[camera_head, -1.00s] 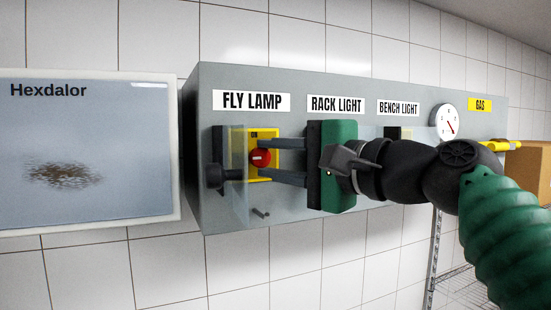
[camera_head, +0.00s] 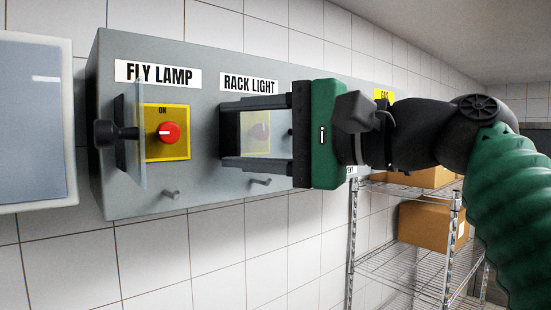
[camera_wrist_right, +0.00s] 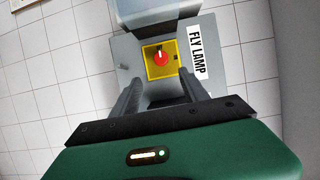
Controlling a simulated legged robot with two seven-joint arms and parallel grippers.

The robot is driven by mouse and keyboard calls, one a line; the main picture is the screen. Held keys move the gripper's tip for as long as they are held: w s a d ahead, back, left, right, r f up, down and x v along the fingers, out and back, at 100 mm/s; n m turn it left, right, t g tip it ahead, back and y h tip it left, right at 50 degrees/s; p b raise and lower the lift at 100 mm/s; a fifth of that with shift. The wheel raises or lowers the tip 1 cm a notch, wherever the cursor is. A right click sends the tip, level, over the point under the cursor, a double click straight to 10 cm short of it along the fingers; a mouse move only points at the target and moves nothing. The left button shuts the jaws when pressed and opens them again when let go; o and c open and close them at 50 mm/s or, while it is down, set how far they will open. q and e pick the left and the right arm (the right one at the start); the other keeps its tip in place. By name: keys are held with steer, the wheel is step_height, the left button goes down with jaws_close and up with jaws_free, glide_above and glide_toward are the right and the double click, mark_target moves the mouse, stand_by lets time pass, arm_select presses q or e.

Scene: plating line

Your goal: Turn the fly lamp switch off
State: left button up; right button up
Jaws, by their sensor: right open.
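The fly lamp switch is a red knob (camera_head: 169,132) on a yellow plate (camera_head: 181,151) under the FLY LAMP label. The white mark on the knob lies level, toward the left; ON is printed above it. Its clear cover (camera_head: 137,171), with a black handle (camera_head: 105,134), stands swung open at the knob's left. My right gripper (camera_head: 224,135) is open and empty, its fingertips to the right of the knob and apart from it. In the right wrist view the knob (camera_wrist_right: 161,58) shows centred beyond the open fingers (camera_wrist_right: 162,82). My left gripper is not in view.
The rack light switch (camera_head: 256,131) shows partly behind my right fingers, under its label. Small pegs (camera_head: 171,194) stick out below the switches. A framed panel (camera_head: 35,120) hangs at the left. A wire shelf (camera_head: 400,270) with cardboard boxes (camera_head: 432,224) stands at the right.

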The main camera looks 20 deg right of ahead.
steer(key=v, duration=0.6)
steer(key=shift+w+d, duration=0.1)
steer(key=shift+w+a, duration=0.1)
steer(key=shift+a, duration=0.1)
